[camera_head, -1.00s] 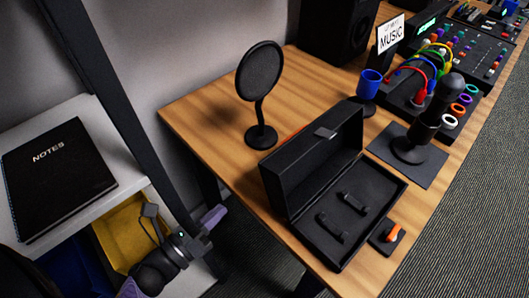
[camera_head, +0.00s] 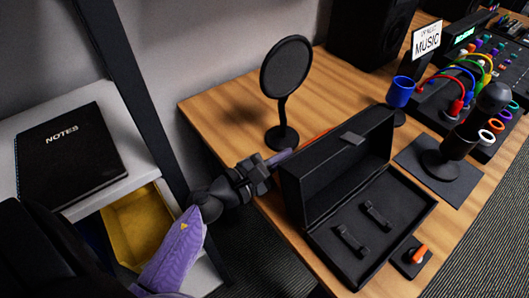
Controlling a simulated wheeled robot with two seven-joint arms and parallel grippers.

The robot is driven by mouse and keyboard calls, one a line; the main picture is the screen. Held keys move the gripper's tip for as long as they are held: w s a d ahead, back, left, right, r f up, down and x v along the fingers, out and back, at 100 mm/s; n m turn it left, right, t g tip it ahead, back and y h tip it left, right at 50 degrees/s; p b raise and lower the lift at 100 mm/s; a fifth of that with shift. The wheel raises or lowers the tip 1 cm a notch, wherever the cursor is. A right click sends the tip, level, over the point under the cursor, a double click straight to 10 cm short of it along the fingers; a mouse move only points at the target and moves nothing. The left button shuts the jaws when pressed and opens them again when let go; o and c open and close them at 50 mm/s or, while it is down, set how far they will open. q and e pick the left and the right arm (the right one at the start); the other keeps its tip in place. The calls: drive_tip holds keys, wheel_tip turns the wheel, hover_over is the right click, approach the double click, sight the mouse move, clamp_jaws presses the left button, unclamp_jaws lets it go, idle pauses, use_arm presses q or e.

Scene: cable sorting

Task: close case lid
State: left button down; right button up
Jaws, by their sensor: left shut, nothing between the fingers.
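The black case (camera_head: 405,231) stands open on the wooden table, its lid (camera_head: 335,168) raised at the left and back side. A small latch tab (camera_head: 353,138) shows on the lid's upper edge. The inside holds two small black holders (camera_head: 350,239) and looks otherwise empty. My left gripper (camera_head: 277,158) is shut and empty, just behind the raised lid on its left side. Its fingertips are partly hidden near the lid, and I cannot tell whether they touch it. My right gripper is not in view.
A round pop filter (camera_head: 286,66) stands behind the left gripper. A microphone on a stand (camera_head: 459,143), a blue cup (camera_head: 401,92) and a small block with an orange piece (camera_head: 417,256) are around the case. A notebook (camera_head: 68,155) lies on the shelf at left.

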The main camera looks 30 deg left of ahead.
use_arm(q)
drive_tip(key=shift+x, duration=1.05)
drive_tip(key=shift+r, duration=0.1)
drive_tip(key=shift+d+r+m, duration=0.15)
drive_tip(key=shift+r+m, duration=0.15)
drive_tip(key=shift+m, duration=0.1)
